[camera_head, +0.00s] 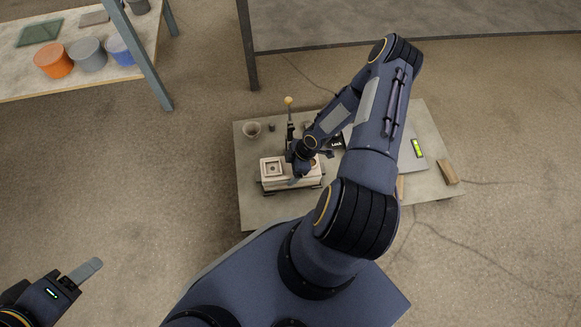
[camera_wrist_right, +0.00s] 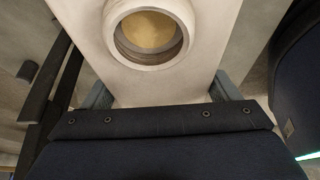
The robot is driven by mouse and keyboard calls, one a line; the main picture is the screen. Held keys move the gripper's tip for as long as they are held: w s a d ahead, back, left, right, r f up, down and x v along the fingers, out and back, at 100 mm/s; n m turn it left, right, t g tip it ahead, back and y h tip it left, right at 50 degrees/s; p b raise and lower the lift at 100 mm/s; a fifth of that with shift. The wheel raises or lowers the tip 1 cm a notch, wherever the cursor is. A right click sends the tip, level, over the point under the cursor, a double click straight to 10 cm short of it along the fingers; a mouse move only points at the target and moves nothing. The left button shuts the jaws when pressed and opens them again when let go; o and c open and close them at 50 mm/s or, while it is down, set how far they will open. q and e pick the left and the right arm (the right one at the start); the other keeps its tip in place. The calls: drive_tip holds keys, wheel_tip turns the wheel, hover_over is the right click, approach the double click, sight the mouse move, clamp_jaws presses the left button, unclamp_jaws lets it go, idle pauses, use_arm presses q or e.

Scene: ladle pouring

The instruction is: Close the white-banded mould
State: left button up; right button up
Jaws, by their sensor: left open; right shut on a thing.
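A pale mould (camera_head: 271,181) sits on the low table, with a square recess in its left top. My right gripper (camera_head: 297,179) is over its right part. In the right wrist view, a pale mould block (camera_wrist_right: 150,83) with a round collar and a golden-brown inside lies between the fingers of my right gripper (camera_wrist_right: 160,93). The gripper is shut on this block. I cannot make out a white band, and the arm hides part of the mould. My left gripper (camera_head: 84,272) is open, low at the left, away from the table.
A bench (camera_head: 75,84) with buckets stands at upper left. The floor at left is clear.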

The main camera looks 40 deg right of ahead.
drive_tip(key=shift+f, duration=0.1)
idle(0.3)
drive_tip(key=o, duration=1.7)
drive_tip(key=shift+c, duration=0.2)
drive_tip(key=p+v, duration=0.3)
drive_tip(key=v, duration=0.3)
drive_tip(key=shift+d+r, duration=0.15)
drive_tip(key=shift+r, duration=0.1)
drive_tip(key=shift+s+d+r, duration=0.2)
drive_tip(key=shift+r, duration=0.4)
